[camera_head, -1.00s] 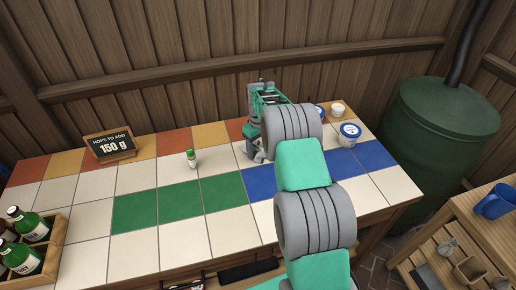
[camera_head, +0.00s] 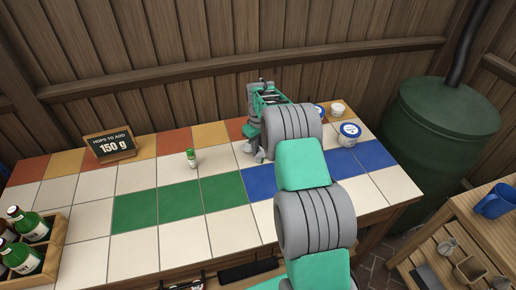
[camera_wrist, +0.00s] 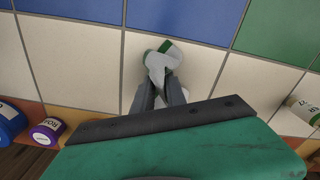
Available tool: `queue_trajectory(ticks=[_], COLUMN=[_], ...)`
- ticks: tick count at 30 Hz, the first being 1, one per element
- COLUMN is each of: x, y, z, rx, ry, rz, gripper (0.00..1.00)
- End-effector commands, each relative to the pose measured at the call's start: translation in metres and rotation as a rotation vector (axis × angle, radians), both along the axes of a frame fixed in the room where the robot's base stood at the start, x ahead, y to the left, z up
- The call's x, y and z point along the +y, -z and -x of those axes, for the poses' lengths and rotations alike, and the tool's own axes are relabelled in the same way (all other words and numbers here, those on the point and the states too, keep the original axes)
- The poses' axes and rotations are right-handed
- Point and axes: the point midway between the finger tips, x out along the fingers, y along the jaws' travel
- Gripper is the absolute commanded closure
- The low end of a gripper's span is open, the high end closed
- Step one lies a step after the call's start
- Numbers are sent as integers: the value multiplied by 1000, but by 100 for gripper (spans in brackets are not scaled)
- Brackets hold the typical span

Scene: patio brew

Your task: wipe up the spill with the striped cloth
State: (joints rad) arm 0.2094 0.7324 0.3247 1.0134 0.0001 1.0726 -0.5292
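In the wrist view, a bunched white-and-grey cloth with green bands (camera_wrist: 172,52), which looks like the striped cloth, is at the tips of my gripper (camera_wrist: 160,76), over a cream tile. The fingers are close together and look shut on it. In the head view my gripper (camera_head: 256,152) points down at the tiled counter (camera_head: 180,236), left of the blue tiles. Only a small pale bit at its tips shows there; my arm hides what is behind it. I cannot make out a spill in either view.
A green-capped bottle (camera_head: 192,159) stands left of my gripper. White-and-blue tubs (camera_head: 348,135) stand to its right. A hops sign (camera_head: 110,146) is at the back left, and a bottle crate (camera_head: 52,254) at the front left. The front left-middle tiles are clear.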

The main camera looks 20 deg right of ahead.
Motion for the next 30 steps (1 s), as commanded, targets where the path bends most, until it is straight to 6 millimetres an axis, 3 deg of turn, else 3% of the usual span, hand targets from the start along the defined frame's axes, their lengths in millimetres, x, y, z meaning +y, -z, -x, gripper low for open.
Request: queue_trajectory(ticks=[10,28,30], x=[0,-5,-6], y=[3,-13,-7], z=[1,1,3], rx=[3,2,3], ry=[-1,8,10], rz=[-1,0,-1], gripper=[100,100,100])
